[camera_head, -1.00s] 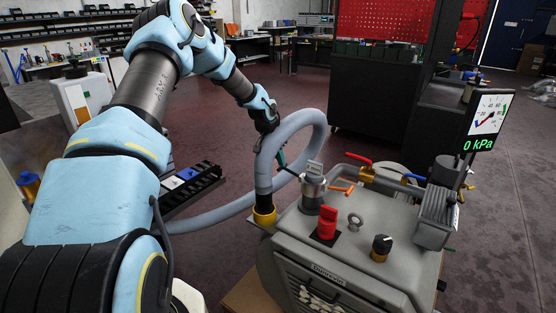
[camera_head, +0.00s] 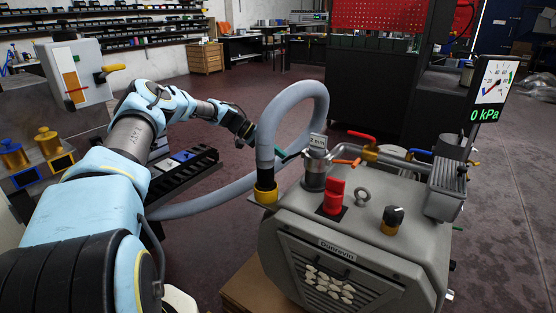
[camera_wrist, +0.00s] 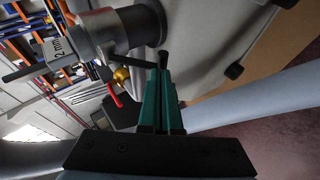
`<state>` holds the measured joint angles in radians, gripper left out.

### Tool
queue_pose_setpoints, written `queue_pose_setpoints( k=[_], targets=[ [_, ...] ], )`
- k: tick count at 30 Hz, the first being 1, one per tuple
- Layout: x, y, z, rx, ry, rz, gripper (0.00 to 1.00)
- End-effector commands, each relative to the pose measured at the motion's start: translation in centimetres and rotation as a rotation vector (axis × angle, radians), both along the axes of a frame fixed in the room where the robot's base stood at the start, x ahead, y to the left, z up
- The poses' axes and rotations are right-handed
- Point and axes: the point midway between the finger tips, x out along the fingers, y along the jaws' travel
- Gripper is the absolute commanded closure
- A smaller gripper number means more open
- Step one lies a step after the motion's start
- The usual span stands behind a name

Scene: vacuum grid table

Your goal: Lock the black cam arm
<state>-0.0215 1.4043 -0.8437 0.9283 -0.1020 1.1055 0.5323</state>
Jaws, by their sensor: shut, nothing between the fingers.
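My gripper (camera_head: 286,156) is shut and empty; its teal fingers also show in the wrist view (camera_wrist: 162,72). They reach from behind the grey hose (camera_head: 284,100) toward a silver cylinder (camera_head: 315,178) with a "2 mm" tag (camera_head: 318,141) on the grey pump housing (camera_head: 300,212). In the wrist view a small black tip sits at the finger ends; I cannot tell whether it belongs to the fingers or to a black arm. The hose ends in a yellow coupling (camera_head: 265,193).
A red switch (camera_head: 333,197), a metal ring (camera_head: 362,195) and a black-and-yellow knob (camera_head: 391,219) stand on the housing. Red-handled and orange-handled valves are behind. The gauge (camera_head: 488,90) reads 0 kPa. A black rack (camera_head: 183,178) stands left.

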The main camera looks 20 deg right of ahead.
Motion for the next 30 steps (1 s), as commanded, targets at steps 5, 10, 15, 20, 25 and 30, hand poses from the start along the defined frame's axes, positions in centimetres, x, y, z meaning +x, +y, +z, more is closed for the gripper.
queue_pose_setpoints(
  k=[5,10,15,20,25,30],
  targets=[
    [-0.3,-0.2,-2.1,-0.089,0.114,0.001,1.0],
    [-0.6,-0.5,-2.7,-0.155,0.195,0.001,1.0],
    [-0.9,-0.7,-2.9,-0.15,0.189,-0.001,1.0],
    [-1.0,-0.8,-3.0,-0.149,0.19,-0.001,1.0],
    [-1.1,-0.9,-3.0,-0.149,0.189,0.0,1.0],
    [-1.1,-0.9,-3.0,-0.149,0.189,0.0,1.0]
  ],
)
